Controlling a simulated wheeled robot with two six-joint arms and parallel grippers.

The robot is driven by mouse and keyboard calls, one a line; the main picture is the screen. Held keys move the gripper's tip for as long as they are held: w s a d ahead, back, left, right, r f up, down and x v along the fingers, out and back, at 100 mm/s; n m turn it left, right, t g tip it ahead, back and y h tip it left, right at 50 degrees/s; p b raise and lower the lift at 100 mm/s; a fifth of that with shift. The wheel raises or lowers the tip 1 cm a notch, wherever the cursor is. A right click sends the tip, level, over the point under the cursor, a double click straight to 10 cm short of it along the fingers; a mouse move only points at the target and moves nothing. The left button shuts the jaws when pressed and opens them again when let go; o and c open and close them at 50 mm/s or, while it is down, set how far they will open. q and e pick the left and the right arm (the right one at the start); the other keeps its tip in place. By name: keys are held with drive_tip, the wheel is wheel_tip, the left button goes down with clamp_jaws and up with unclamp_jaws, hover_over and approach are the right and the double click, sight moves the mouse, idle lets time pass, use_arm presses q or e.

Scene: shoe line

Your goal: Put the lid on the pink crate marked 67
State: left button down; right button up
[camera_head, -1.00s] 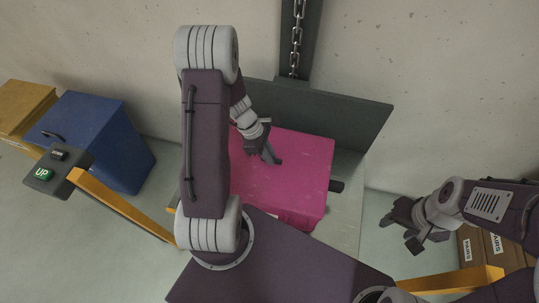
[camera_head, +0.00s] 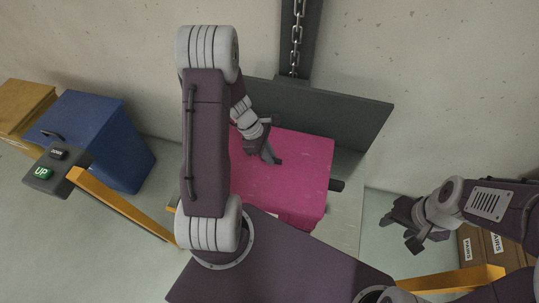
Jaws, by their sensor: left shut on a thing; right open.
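The pink lid (camera_head: 300,165) lies flat over the pink crate (camera_head: 300,219) on a pale platform in the middle of the head view. The number on the crate cannot be read from here, and my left arm covers the lid's left part. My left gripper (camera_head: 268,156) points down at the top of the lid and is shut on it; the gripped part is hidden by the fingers. Whether the lid is fully seated on the crate cannot be told. My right gripper (camera_head: 399,233) is open and empty, to the right of the crate and apart from it.
A dark upright panel (camera_head: 345,115) and a chain (camera_head: 297,40) stand behind the crate. Yellow rails (camera_head: 125,207) flank the platform, with an UP/DOWN button box (camera_head: 58,170) at left. A blue bin (camera_head: 105,140) stands left; brown boxes (camera_head: 480,245) stand right.

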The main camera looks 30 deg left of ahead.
use_arm(q)
drive_tip(key=c, duration=1.4)
unclamp_jaws()
drive_tip(key=shift+o, duration=0.2)
drive_tip(key=o, duration=0.4)
drive_tip(key=shift+r, duration=0.1)
wheel_tip(320, 180, up, 7)
drive_tip(key=p, duration=0.7)
